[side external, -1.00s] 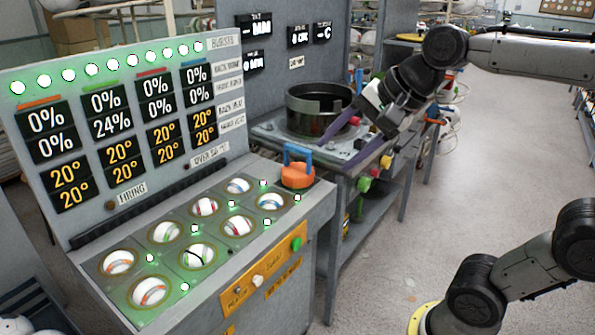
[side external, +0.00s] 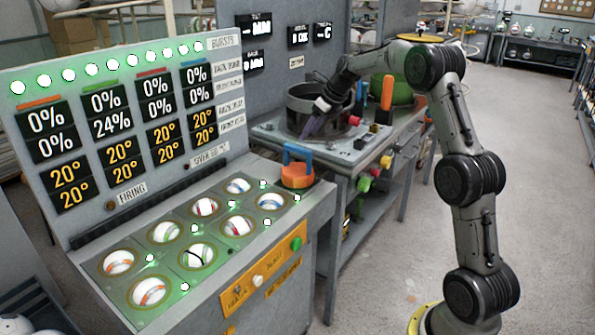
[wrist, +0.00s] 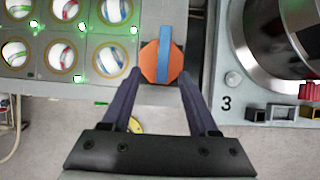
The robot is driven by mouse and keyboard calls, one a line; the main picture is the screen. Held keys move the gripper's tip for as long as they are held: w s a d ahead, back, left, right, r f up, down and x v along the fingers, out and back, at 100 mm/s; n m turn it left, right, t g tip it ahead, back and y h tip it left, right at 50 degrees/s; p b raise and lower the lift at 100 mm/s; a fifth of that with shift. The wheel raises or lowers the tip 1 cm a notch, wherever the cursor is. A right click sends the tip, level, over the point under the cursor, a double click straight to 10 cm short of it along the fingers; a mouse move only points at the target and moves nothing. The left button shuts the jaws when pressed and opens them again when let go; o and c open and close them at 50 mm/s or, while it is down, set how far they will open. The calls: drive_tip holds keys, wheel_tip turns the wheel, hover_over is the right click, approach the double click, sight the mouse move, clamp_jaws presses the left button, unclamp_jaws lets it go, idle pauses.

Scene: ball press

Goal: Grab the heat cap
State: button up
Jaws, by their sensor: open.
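The heat cap is most likely the orange block with a blue handle (side external: 297,172), sitting at the right end of the control panel's top. In the wrist view the orange cap (wrist: 150,66) shows from above, its blue handle upright in the picture. My gripper (side external: 308,130) is beside the round dark press pot, above and behind the cap in the side view. In the wrist view my gripper (wrist: 158,76) is open, with the cap just beyond and between the two finger ends. The fingers hold nothing and appear apart from the cap.
Several striped balls (side external: 205,207) sit in round seats on the panel, left of the cap. The round dark pot (side external: 300,108) stands on the bench behind my gripper. Coloured knobs (side external: 365,184) stick out of the bench's front. Open floor (side external: 545,200) lies to the right.

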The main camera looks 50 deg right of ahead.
sight(300, 148)
drive_tip(key=x, duration=0.8)
drive_tip(key=shift+d+f, duration=0.15)
drive_tip(key=shift+f, duration=0.1)
drive_tip(key=shift+x, duration=2.55)
drive_tip(key=shift+w+d+r, duration=0.1)
drive_tip(key=shift+w, duration=0.05)
clamp_jaws()
drive_tip(key=shift+r, duration=0.2)
